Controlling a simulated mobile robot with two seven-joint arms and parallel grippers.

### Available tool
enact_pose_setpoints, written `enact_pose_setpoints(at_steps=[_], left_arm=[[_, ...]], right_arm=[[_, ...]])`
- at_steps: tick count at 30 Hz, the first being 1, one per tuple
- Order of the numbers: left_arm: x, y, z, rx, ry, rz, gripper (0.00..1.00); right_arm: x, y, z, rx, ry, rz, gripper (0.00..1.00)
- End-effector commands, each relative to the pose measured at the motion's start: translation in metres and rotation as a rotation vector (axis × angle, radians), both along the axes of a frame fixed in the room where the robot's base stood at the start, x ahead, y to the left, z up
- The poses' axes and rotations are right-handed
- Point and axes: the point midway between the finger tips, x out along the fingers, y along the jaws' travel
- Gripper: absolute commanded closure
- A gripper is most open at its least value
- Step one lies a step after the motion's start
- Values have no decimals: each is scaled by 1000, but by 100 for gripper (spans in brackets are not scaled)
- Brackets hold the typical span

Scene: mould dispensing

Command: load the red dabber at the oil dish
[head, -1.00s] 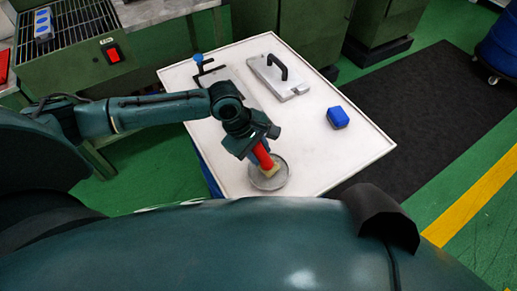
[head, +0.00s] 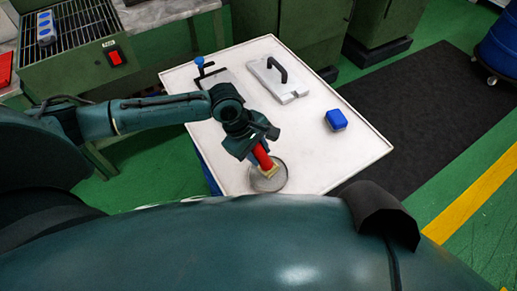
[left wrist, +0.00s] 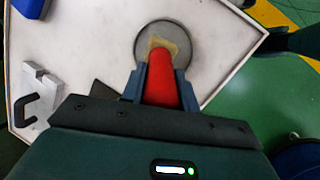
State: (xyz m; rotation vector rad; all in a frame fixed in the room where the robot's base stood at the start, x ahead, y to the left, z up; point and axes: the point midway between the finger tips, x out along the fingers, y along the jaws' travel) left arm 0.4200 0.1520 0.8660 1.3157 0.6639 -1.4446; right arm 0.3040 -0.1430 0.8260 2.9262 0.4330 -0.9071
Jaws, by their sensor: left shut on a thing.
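My left gripper (head: 257,150) is shut on the red dabber (head: 263,158), which slants down with its pale tip (head: 269,171) over the round grey oil dish (head: 272,184). In the left wrist view the dabber (left wrist: 162,80) lies between the two fingers of the left gripper (left wrist: 161,84). There its tan tip (left wrist: 170,43) overlaps the dish (left wrist: 197,50). I cannot tell for sure whether the tip touches the dish floor. My right gripper does not show in either view.
The white table (head: 330,168) also bears a blue block (head: 336,120), a metal plate with a black handle (head: 278,78) and a black-framed item with a blue knob (head: 200,62). Green cabinets stand behind. The table between dish and block is clear.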

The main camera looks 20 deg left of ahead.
Motion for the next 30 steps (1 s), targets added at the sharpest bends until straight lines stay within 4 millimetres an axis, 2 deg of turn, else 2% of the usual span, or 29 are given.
enact_pose_setpoints(at_steps=[1,4,21,30], left_arm=[[0,0,8,-1,-1,0,93],[0,-1,14,-2,-1,0,93],[1,-1,54,-4,-4,0,93],[1,-1,57,-2,-4,0,93]], right_arm=[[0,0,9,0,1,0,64],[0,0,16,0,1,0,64],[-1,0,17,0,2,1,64],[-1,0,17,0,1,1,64]])
